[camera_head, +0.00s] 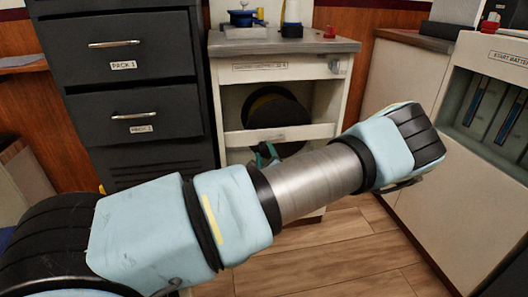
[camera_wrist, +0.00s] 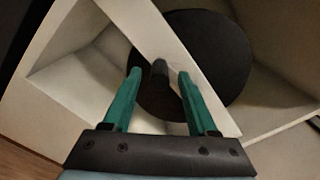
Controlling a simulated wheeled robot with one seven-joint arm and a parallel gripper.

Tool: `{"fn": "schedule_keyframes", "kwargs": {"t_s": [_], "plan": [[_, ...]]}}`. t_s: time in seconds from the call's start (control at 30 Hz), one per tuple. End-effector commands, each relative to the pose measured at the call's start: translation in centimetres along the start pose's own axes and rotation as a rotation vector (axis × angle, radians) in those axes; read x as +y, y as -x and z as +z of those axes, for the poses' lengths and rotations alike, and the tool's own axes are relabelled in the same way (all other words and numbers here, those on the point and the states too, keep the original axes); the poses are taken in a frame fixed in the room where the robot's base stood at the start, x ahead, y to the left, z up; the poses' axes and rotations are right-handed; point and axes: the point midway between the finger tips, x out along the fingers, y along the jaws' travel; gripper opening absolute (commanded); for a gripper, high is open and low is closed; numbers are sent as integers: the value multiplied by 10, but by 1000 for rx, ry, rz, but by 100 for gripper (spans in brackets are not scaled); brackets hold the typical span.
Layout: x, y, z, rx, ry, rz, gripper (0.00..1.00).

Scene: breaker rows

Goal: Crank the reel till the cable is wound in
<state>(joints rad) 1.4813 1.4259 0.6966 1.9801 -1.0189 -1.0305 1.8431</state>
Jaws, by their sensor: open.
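The reel (camera_head: 277,110) is a dark round drum inside the white cabinet. In the wrist view its black disc (camera_wrist: 222,55) lies behind a slanting white bar. A short dark peg (camera_wrist: 160,72), apparently the crank handle, stands out towards me. My gripper (camera_wrist: 160,74) has two green fingers, apart, with the peg between their tips; I cannot tell whether either finger touches it. In the head view my gripper (camera_head: 267,153) is small and low at the cabinet front, partly hidden behind my arm. I cannot make out the cable.
The white cabinet (camera_head: 235,137) has a rail across its front and side walls around the opening. A dark drawer unit (camera_head: 125,75) stands at left. A white counter unit (camera_head: 408,75) with a slotted recess stands at right. Wooden floor (camera_head: 345,250) shows between them.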

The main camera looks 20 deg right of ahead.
Motion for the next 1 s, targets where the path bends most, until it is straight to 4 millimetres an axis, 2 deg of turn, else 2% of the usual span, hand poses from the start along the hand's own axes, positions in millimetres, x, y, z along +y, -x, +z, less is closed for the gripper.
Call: {"fn": "schedule_keyframes", "kwargs": {"t_s": [0.3, 0.5, 0.7, 1.0], "plan": [[-1, 61, 0, 3, -1, -1, 58], [0, 90, 0, 1, 0, 0, 58], [0, 98, 0, 0, 0, -1, 58], [0, 98, -1, 2, 0, -3, 58]]}}
